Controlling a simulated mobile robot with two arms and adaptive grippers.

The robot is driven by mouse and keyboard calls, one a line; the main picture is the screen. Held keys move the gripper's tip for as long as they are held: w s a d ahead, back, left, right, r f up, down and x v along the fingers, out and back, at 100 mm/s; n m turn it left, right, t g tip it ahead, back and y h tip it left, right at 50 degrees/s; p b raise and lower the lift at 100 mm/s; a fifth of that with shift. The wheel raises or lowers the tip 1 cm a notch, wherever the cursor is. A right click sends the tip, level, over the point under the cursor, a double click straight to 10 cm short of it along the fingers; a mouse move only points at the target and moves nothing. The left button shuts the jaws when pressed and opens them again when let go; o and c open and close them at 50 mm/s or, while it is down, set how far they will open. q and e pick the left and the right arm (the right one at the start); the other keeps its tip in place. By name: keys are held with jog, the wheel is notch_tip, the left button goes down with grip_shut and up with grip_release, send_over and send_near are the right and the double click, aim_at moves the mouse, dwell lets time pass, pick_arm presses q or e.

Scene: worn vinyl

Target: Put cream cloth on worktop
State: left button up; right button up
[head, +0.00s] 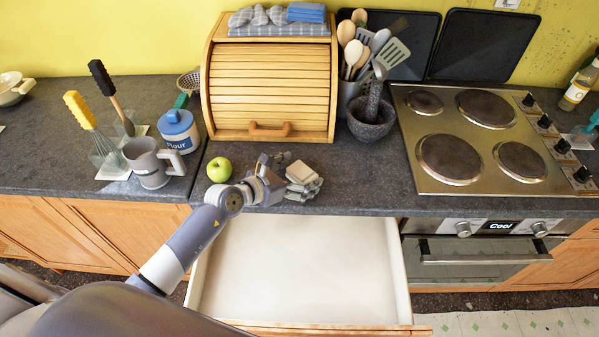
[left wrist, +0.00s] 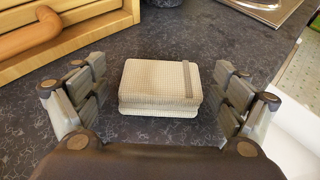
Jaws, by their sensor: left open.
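The cream cloth (left wrist: 160,88) is a folded waffle-weave bundle with a grey stripe near one end. It lies on the dark speckled worktop (left wrist: 120,32), and it also shows in the head view (head: 301,172) near the front edge, above the open drawer. My left gripper (head: 289,176) is open, with its fingers on either side of the cloth. In the left wrist view the left gripper (left wrist: 161,90) shows gaps between both fingers and the cloth. My right gripper is not in view.
A green apple (head: 219,169) sits just left of my gripper. The wooden bread bin (head: 270,85) stands behind, with a stone mortar (head: 372,128) and the hob (head: 480,140) to the right. An empty white drawer (head: 300,265) is open below the worktop edge.

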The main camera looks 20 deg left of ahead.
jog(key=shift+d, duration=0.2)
pick_arm(q)
jog(key=shift+r, duration=0.25)
jog(key=shift+s+a, duration=0.15)
jog(key=shift+s, duration=0.1)
jog(key=b+v, duration=0.2)
jog(key=v, duration=0.8)
jog(key=shift+s+a, duration=0.15)
jog(key=shift+s, duration=0.1)
jog(key=shift+s+a+r, duration=0.2)
jog(key=shift+s+r, duration=0.05)
jog(key=shift+s, duration=0.1)
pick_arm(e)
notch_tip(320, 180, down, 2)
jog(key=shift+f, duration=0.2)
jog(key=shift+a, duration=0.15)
